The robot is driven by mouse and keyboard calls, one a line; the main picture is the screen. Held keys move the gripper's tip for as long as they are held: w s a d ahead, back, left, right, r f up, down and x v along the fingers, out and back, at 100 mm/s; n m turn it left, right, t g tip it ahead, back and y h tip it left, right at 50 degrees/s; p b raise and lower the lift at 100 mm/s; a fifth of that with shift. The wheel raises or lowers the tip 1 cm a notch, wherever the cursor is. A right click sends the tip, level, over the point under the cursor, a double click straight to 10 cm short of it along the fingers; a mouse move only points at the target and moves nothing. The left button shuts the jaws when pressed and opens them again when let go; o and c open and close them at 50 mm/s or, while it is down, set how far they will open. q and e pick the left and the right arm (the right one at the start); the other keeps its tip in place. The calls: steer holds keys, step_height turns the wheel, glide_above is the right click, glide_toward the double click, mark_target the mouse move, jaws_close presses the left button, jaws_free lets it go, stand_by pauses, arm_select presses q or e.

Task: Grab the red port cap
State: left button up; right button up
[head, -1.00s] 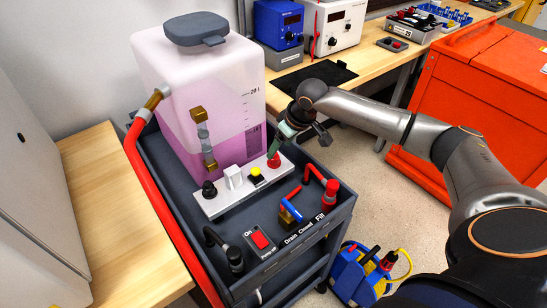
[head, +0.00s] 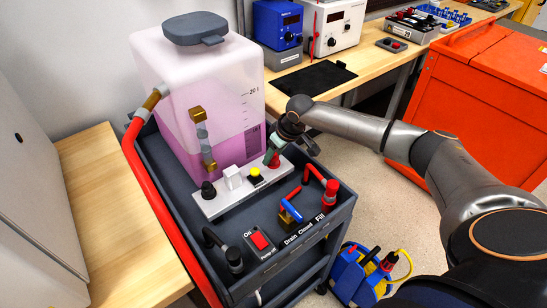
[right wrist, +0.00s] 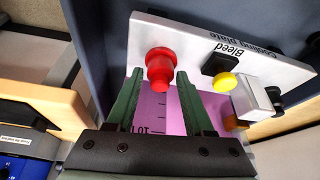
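The red port cap (head: 275,163) sits at the right end of the white cooling plate (head: 213,209) on the cart, in front of the tank. In the right wrist view the red cap (right wrist: 160,68) stands upright on the plate's edge, round and knobbed. My right gripper (head: 268,160) is at the cap, coming in from the right and above. In the right wrist view my green fingers (right wrist: 160,74) are open, with the cap between or just beyond their tips. I cannot tell whether they touch it. My left gripper is not in view.
A yellow button (head: 255,172), white block (head: 233,177) and black knob (head: 208,189) share the plate. Behind stands the tank (head: 205,70) of pink liquid. Red (head: 330,190) and blue (head: 291,212) valve parts stand nearer on the dark cart (head: 345,215).

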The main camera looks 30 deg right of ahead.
jaws_close()
steer(key=shift+r, duration=0.1)
stand_by(0.3)
